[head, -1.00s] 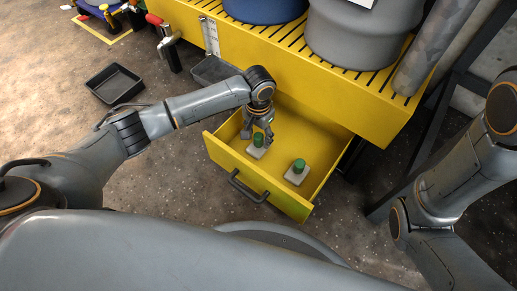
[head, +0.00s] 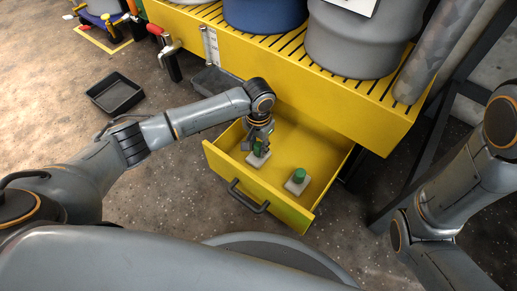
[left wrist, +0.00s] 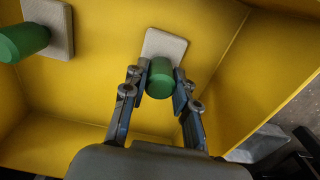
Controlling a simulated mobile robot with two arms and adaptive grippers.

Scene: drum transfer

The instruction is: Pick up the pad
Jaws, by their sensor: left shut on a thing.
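Two pads lie in the open yellow drawer (head: 318,172), each a pale square base with a green cylindrical knob. My left gripper (head: 260,145) reaches down into the drawer at the left pad (head: 257,160). In the left wrist view, my left gripper's fingers (left wrist: 160,82) are shut on the green knob of that pad (left wrist: 165,45). I cannot tell whether its base touches the drawer floor. The other pad (head: 297,181) stands free to the right; it also shows in the left wrist view (left wrist: 50,30). My right gripper is out of view.
The drawer front with its black handle (head: 248,197) faces me. Above it is a yellow slatted platform (head: 270,50) with a blue drum (head: 262,12) and a grey drum (head: 350,45). A black tray (head: 115,93) lies on the floor at the left.

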